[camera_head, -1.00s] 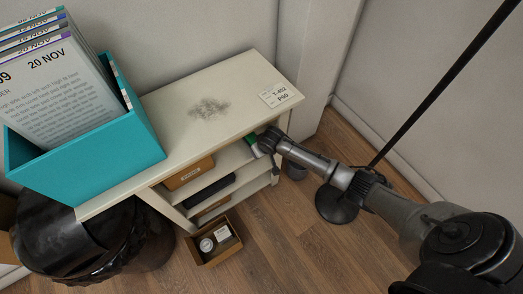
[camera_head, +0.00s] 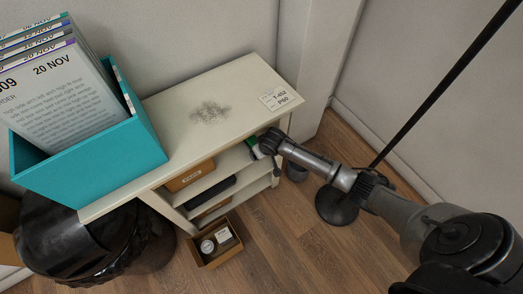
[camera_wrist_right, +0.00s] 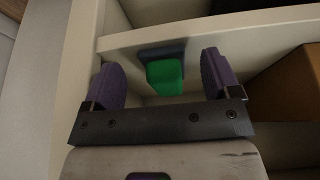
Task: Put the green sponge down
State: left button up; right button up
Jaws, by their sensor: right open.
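The green sponge (camera_wrist_right: 165,76) sits inside the shelf unit, on its upper shelf, in the right wrist view. A dark grey strip runs along its far side. In the head view only a small green edge (camera_head: 251,142) shows beside my gripper. My right gripper (camera_wrist_right: 160,78) is open, with its purple fingers on either side of the sponge and apart from it. In the head view my right gripper (camera_head: 262,146) reaches into the open front of the shelf unit (camera_head: 170,108). My left gripper is not in view.
An open box (camera_head: 216,243) lies on the floor. A black pole stands at right.

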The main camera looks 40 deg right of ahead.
jog(key=d+p+v, duration=0.1)
jog(key=p+v, duration=0.4)
jog(key=v, duration=0.5)
jog(key=s+a+n+y, duration=0.1)
jog(key=s+a+n, duration=0.2)
jog(key=s+a, duration=1)
jog(key=s+r, duration=0.3)
jog(key=s, duration=0.4)
jog(key=s+r, duration=0.3)
jog(key=s, duration=0.5)
jog(key=shift+a+n+g, duration=0.35)
jog(key=shift+n+g, duration=0.05)
